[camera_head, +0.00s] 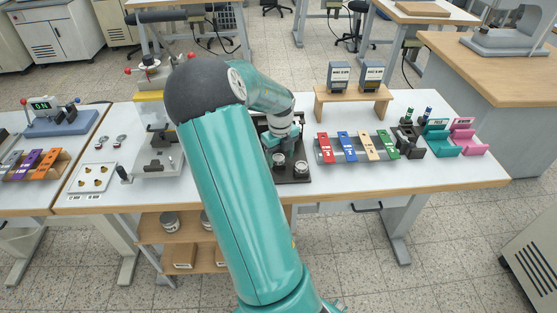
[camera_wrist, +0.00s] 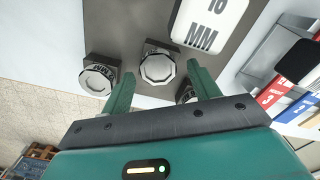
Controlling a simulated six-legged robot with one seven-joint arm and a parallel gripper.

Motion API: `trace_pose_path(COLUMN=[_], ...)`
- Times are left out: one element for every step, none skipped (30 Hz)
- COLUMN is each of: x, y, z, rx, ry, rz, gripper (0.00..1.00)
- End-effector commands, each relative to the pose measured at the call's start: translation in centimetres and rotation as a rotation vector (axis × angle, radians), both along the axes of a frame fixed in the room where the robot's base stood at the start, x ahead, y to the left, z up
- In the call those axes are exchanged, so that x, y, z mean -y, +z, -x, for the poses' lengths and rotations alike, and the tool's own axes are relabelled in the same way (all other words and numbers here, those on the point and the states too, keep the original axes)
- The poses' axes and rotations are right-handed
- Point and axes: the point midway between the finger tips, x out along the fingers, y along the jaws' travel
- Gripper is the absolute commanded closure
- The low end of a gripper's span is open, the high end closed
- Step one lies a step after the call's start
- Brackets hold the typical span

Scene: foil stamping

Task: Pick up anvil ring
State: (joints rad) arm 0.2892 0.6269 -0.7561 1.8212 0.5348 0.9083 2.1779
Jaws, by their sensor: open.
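A dark tray (camera_head: 298,179) lies on the white table, with round metal pieces on it; these look like the anvil rings. In the wrist view, a faceted ring (camera_wrist: 157,68) on a dark block is between my fingertips in the picture. A second ring (camera_wrist: 99,78) sits to the left, with lettering on its block. A third (camera_wrist: 184,92) is partly hidden behind the right finger. My gripper (camera_wrist: 159,72) is open and empty, its fingers pointing at the tray. In the head view, my gripper (camera_head: 280,138) is over the tray, partly hidden by my arm.
A wooden shelf (camera_head: 352,98) with two boxes stands behind.

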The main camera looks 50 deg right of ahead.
Motion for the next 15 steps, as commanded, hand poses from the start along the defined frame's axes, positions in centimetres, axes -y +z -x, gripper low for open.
trace_pose_path(x=[0.0,-0.01,-0.01,-0.01,-0.01,-0.02,-0.03,-0.03,-0.03,-0.03,-0.03,-0.01,-0.01,-0.01,-0.01], y=[0.03,0.04,0.05,0.05,0.06,0.06,0.06,0.07,0.07,0.07,0.08,0.1,0.1,0.11,0.11], z=[-0.02,-0.03,-0.03,-0.03,-0.03,-0.02,-0.02,-0.02,-0.02,-0.02,-0.02,-0.03,-0.03,-0.03,-0.03], rx=[0.001,0.0,0.0,0.0,0.0,0.0,0.0,0.0,0.0,0.0,0.0,0.001,0.001,0.001,0.001], ry=[0.0,0.0,0.0,0.001,0.001,0.001,0.001,0.001,0.001,0.001,0.001,0.001,0.001,0.001,0.001], rz=[0.0,0.0,0.0,0.0,0.0,0.0,0.0,0.0,0.0,0.0,0.0,0.0,0.0,0.0,0.0], gripper=[0.39,0.39,0.39,0.43,0.49,0.57,0.63,0.68,0.76,0.82,0.88,0.92,0.92,0.92,0.92])
